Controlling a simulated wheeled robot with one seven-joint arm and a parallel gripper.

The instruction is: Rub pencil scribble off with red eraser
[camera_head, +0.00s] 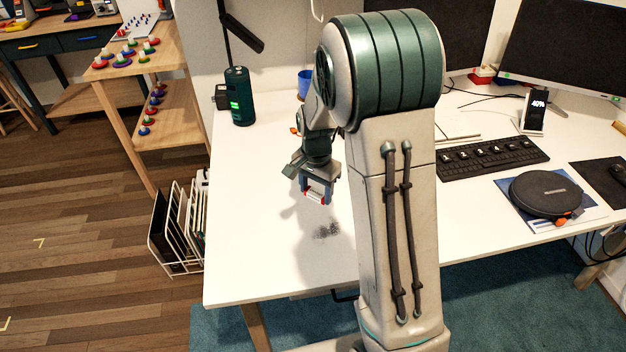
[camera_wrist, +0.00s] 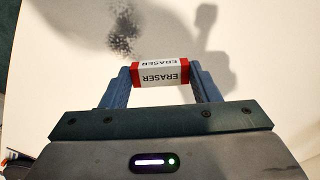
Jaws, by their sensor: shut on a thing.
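My gripper (camera_head: 318,188) is shut on the red eraser (camera_wrist: 161,73), which has red ends and a white sleeve printed "ERASER". The eraser lies crosswise between the two blue fingers in the wrist view. In the head view the eraser (camera_head: 316,198) shows under the fingers, above the white desk. The pencil scribble (camera_head: 327,230) is a dark grey smudge on the desk, a little nearer the front edge than my gripper. In the wrist view the scribble (camera_wrist: 124,36) lies beyond the eraser, slightly left. The eraser appears apart from the desk and the scribble.
The white desk (camera_head: 240,262) is clear around the scribble. A green cylindrical device (camera_head: 238,96) and a blue cup (camera_head: 305,83) stand farther back. A keyboard (camera_head: 493,157) and a round black case (camera_head: 546,194) lie to the right. A file rack (camera_head: 180,232) stands left of the desk.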

